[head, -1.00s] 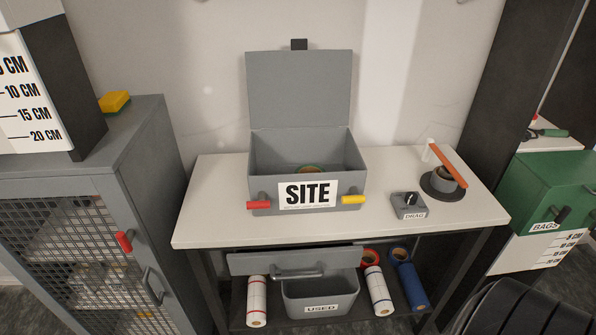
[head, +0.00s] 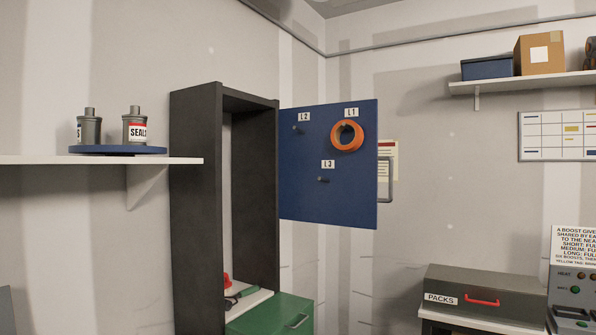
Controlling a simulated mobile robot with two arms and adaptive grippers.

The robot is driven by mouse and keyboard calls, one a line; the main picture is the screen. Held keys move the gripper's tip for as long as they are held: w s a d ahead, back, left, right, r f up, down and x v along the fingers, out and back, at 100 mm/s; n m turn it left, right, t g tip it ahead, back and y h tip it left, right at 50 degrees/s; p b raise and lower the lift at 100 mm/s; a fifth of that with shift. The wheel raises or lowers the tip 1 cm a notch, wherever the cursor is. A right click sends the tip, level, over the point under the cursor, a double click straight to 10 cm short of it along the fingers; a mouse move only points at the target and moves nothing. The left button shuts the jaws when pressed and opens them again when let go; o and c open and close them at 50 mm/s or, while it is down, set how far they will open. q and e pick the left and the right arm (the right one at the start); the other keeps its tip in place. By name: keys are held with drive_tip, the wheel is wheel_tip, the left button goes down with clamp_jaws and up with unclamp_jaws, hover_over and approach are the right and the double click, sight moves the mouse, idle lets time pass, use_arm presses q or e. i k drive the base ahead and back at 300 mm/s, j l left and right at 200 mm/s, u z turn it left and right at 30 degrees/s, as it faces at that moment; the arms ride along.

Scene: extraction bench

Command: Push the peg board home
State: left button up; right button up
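The blue peg board (head: 310,205) stands out to the right of a tall dark cabinet frame (head: 196,200), at an angle to it. It has pegs labelled L1, L2 and L3. An orange ring (head: 334,136) hangs on the L1 peg. The L2 peg (head: 297,130) and the L3 peg (head: 323,180) are bare. A grey handle (head: 390,178) shows at the board's right edge. Neither of my grippers is in view.
A white shelf (head: 60,160) with canisters is at left. A grey PACKS case (head: 475,292) is at lower right. Wall shelf (head: 530,83) above it holds boxes.

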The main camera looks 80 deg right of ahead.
sight(319, 183)
drive_tip(key=z, duration=3.25)
